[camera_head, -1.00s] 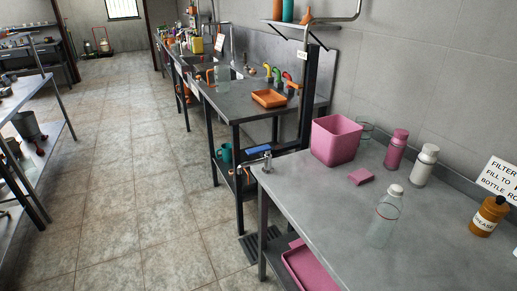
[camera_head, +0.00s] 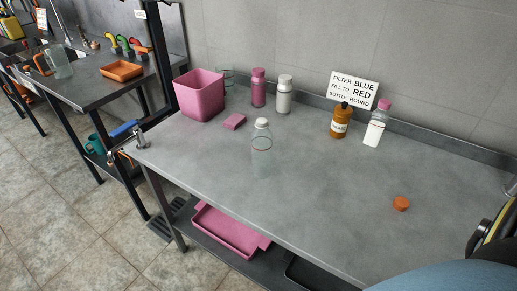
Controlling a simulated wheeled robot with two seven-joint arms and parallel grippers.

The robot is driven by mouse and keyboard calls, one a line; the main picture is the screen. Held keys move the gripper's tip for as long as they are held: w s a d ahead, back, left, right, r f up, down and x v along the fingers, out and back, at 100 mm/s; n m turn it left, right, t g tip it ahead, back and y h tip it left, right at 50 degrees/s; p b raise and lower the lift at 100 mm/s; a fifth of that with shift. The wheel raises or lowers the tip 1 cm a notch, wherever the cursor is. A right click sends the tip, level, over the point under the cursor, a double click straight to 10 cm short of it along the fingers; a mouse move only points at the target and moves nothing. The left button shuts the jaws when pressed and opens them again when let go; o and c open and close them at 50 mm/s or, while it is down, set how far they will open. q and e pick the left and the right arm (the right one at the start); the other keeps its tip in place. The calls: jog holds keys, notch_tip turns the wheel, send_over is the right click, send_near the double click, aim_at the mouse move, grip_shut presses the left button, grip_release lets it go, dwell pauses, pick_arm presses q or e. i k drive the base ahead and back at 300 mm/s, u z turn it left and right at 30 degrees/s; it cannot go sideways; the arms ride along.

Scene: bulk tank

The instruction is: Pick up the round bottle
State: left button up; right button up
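Several bottles stand upright on the grey metal table (camera_head: 330,190). A clear bottle (camera_head: 262,158) with a white cap and a thin red ring line stands near the middle of the table. Behind it stand a round pink bottle (camera_head: 258,90) and a round white bottle (camera_head: 284,97). An orange-brown bottle (camera_head: 339,122) with a dark cap and a label stands farther right. Beside it is a clear and white bottle (camera_head: 374,128) with a pink cap; its cross-section is hard to tell. Neither of my grippers shows in view.
A sign (camera_head: 354,90) reading "FILTER BLUE, FILL TO RED, BOTTLE ROUND" leans at the wall. A pink bin (camera_head: 199,97), a pink block (camera_head: 235,122) and an orange cap (camera_head: 401,203) are on the table. The table's middle right is mostly clear.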

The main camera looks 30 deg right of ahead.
aim_at(262, 137)
jog(key=u, duration=1.5)
jog(key=i, duration=1.05)
jog(key=z, duration=3.1)
